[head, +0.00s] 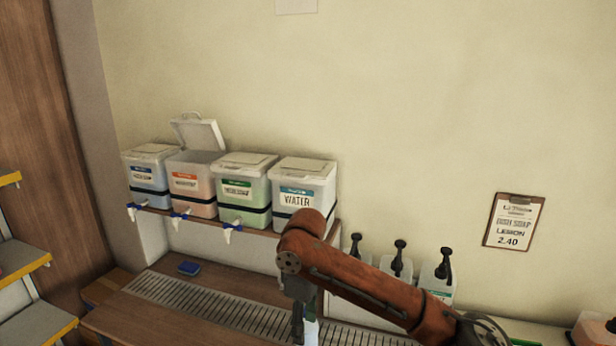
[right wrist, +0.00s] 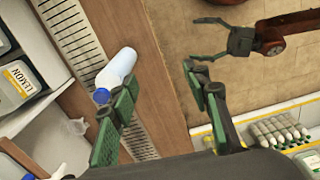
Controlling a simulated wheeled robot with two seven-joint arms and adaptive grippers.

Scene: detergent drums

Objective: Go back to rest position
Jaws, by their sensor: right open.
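My right gripper (right wrist: 163,105) is open in the right wrist view, its green fingers spread apart. In the head view the right arm comes in from the right and bends down, with the right gripper (head: 298,318) low over the counter. The bottle (head: 311,334) shows there only in part, at the bottom edge. My left gripper (right wrist: 222,40) shows in the right wrist view, over the floor, with its fingers apart and nothing between them.
Several detergent drums with taps stand on a wall shelf (head: 245,238); the second drum's lid (head: 199,133) is raised. A blue sponge (head: 189,268) lies by the slotted drain strip (head: 215,309). Pump bottles (head: 398,265) stand right of the shelf. A yellow-edged rack (head: 25,264) is at left.

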